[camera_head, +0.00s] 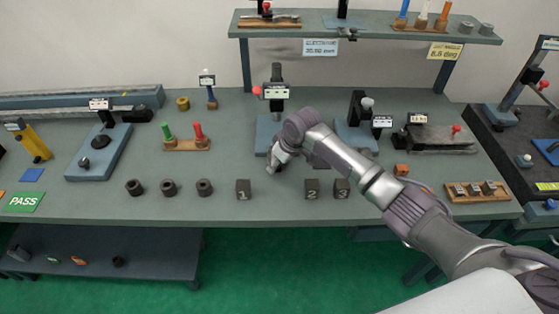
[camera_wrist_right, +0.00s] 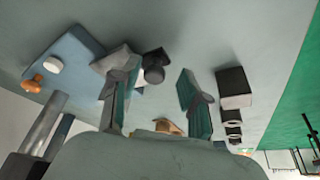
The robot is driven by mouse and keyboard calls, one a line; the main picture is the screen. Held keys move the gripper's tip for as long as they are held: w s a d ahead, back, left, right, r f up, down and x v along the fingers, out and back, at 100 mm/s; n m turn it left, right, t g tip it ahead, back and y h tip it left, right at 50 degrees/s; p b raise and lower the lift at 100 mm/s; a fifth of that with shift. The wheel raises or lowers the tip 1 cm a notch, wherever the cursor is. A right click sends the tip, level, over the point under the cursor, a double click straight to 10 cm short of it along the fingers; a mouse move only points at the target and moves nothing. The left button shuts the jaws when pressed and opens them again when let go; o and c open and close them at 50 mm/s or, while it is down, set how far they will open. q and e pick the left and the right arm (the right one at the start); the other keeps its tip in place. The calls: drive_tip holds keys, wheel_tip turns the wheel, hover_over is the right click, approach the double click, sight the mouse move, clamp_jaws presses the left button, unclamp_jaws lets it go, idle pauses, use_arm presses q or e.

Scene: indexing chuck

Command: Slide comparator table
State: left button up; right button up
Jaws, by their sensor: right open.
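The comparator stand (camera_head: 277,92) has a dark column, a labelled head and a red knob at its left. Its pale blue base (camera_head: 263,134) rests on the bench, partly hidden by my right arm. My right gripper (camera_head: 275,163) is just in front of that base, low over the bench. In the right wrist view its two fingers (camera_wrist_right: 160,100) are apart. A dark round knob (camera_wrist_right: 153,73) shows beyond and between them, beside a grey block (camera_wrist_right: 117,58). A blue plate (camera_wrist_right: 68,58) with a white disc and orange knob lies left. My left gripper is not in view.
Dark block 1 (camera_head: 243,189) stands left of my gripper; blocks 2 (camera_head: 312,188) and 3 (camera_head: 342,188) stand right. Several dark rings (camera_head: 168,187) lie farther left. A second blue-based stand (camera_head: 356,138) is behind my arm. A shelf (camera_head: 365,27) overhangs the back.

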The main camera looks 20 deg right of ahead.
drive_tip(key=shift+r, duration=0.15)
drive_tip(key=shift+d+r, duration=0.15)
drive_tip(key=shift+r, duration=0.05)
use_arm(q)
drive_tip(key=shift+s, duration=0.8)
use_arm(e)
drive_tip(key=v, duration=1.1)
drive_tip(key=shift+s+r, duration=0.15)
drive_tip(key=shift+r, duration=0.05)
